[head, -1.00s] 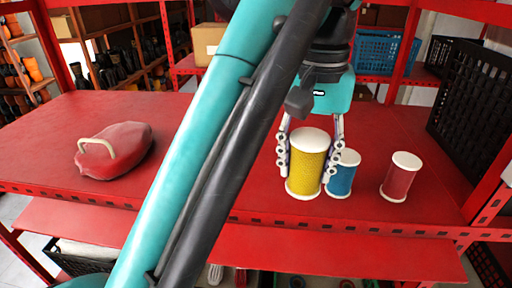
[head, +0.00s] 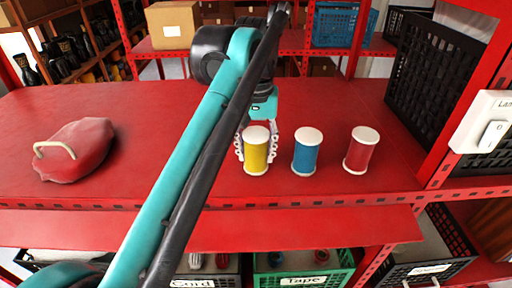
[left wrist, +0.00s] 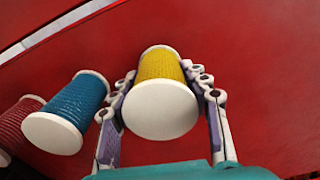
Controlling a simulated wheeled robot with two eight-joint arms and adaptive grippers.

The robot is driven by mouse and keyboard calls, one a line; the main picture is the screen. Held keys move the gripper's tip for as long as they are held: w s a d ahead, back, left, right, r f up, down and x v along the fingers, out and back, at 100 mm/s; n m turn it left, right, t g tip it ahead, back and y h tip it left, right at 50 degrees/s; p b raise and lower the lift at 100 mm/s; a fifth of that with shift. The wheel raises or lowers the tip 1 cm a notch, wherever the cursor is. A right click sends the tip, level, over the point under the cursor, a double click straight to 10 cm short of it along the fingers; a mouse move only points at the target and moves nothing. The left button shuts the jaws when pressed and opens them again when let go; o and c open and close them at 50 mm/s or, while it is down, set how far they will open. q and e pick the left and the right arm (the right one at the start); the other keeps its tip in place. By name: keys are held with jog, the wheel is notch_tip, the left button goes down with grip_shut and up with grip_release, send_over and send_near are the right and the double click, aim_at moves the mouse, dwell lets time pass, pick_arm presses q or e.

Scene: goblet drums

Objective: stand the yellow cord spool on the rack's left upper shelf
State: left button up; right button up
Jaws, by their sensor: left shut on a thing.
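The yellow cord spool (head: 256,154) has white end discs and is upright at the broad red upper shelf (head: 120,182). I cannot tell whether its base touches the surface. My left gripper (head: 257,148) is shut on it, one finger on each side. In the left wrist view the yellow spool (left wrist: 162,68) sits between the fingers of my left gripper (left wrist: 160,82), its white end disc facing the camera. My right gripper is not in view.
A blue spool (head: 306,152) and a red spool (head: 361,151) stand to the right. A red bag (head: 78,150) lies at the left. A black crate (head: 432,85) and a white switch box (head: 487,122) are at the right. Labelled bins (head: 305,281) sit below.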

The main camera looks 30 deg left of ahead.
pick_arm(q)
jog(key=shift+s+d+f, duration=0.1)
jog(key=shift+s+f, duration=0.05)
jog(key=o, duration=1.3)
jog(key=shift+c, duration=0.2)
notch_tip(320, 180, up, 12)
jog(key=shift+r+b, duration=0.15)
jog(key=shift+b, duration=0.15)
